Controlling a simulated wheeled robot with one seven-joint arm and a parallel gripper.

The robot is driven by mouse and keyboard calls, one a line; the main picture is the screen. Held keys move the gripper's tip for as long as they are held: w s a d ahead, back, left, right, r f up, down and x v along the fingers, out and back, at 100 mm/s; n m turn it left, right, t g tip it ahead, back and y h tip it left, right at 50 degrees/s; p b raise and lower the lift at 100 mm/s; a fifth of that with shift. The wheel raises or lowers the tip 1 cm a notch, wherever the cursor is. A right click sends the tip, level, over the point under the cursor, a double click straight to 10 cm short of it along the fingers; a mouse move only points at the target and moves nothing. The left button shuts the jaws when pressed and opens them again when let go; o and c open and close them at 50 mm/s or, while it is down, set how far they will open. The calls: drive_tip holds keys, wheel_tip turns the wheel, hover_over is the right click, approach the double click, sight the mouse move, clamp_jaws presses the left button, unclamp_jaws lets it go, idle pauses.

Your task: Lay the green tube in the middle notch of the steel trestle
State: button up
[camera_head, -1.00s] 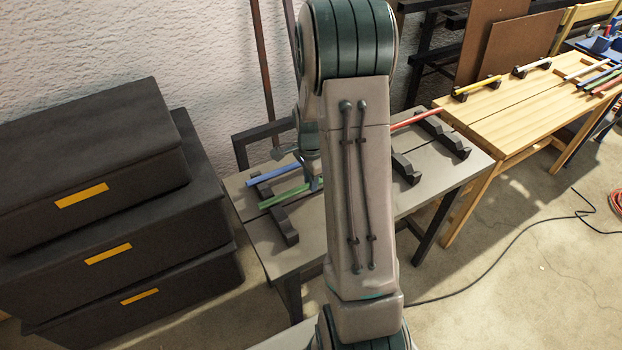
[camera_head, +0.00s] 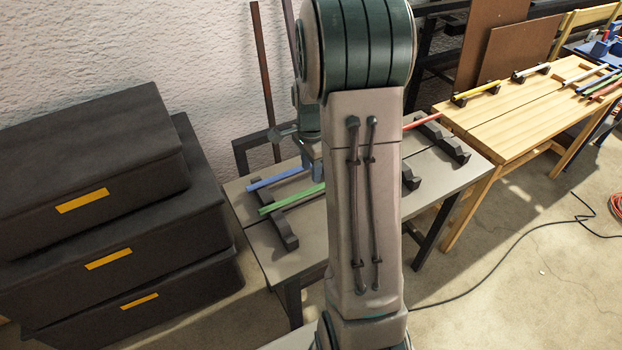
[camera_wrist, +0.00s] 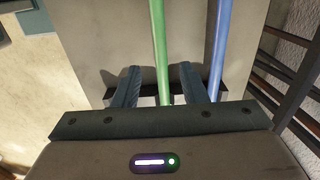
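The green tube (camera_head: 290,200) lies across a dark notched bar (camera_head: 286,232) on the left of the grey table; its right part goes behind my arm. The blue tube (camera_head: 274,178) lies beyond it on the same bar. I cannot tell the notches exactly. My gripper (camera_head: 313,176) is near the green tube's right part, partly hidden by my arm. In the wrist view my gripper (camera_wrist: 159,70) is open, its fingers apart on either side of the green tube (camera_wrist: 158,40), with gaps on both sides. The blue tube (camera_wrist: 221,40) runs outside the right finger.
A red tube (camera_head: 421,121) lies by more dark notched bars (camera_head: 445,143) on the right of the grey table (camera_head: 440,185). A wooden table (camera_head: 520,115) with several tubes stands beyond. Stacked black boxes (camera_head: 110,190) stand left. A cable (camera_head: 500,250) crosses the floor.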

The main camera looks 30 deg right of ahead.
drive_tip(key=s+a+r+n+t, duration=0.1)
drive_tip(key=s+a+r+n, duration=0.65)
drive_tip(key=r, duration=0.35)
drive_tip(key=s+a+r+n+t, duration=0.1)
drive_tip(key=s+a+n, duration=0.5)
drive_tip(key=s+n, duration=0.4)
drive_tip(key=shift+s+a, duration=0.35)
drive_tip(key=shift+s, duration=0.2)
drive_tip(key=shift+t, duration=0.4)
wheel_tip(320, 180, up, 5)
drive_tip(key=p, duration=0.4)
drive_tip(key=shift+d+f, duration=0.1)
drive_tip(key=shift+f, duration=0.05)
